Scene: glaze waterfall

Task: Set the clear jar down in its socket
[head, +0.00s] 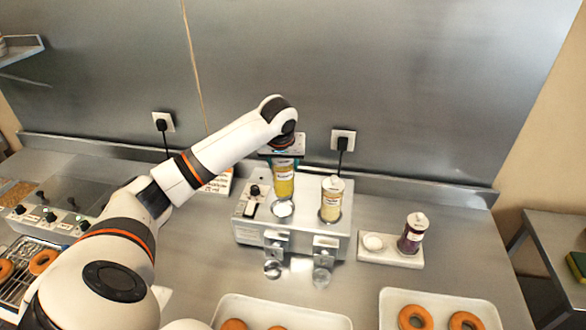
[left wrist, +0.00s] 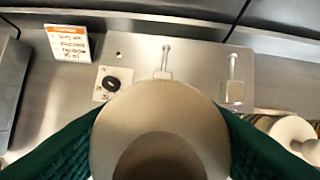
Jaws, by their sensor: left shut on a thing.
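My left gripper (head: 283,155) is shut on a clear jar with yellow contents and a label (head: 284,182). It holds the jar roughly upright, just above and behind the pale round left socket (head: 283,209) of the white machine (head: 272,237). The socket's front part shows below the jar's base. In the left wrist view the jar's round beige top (left wrist: 160,120) sits between the green finger pads (left wrist: 160,135) and hides the socket. My right gripper is not in view.
A second yellow jar (head: 331,200) stands in the machine's right socket, close beside the held jar. A purple jar (head: 411,234) stands on a white base (head: 390,250) to the right. Trays of doughnuts (head: 440,300) lie in front. Sockets with plugs are on the back wall.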

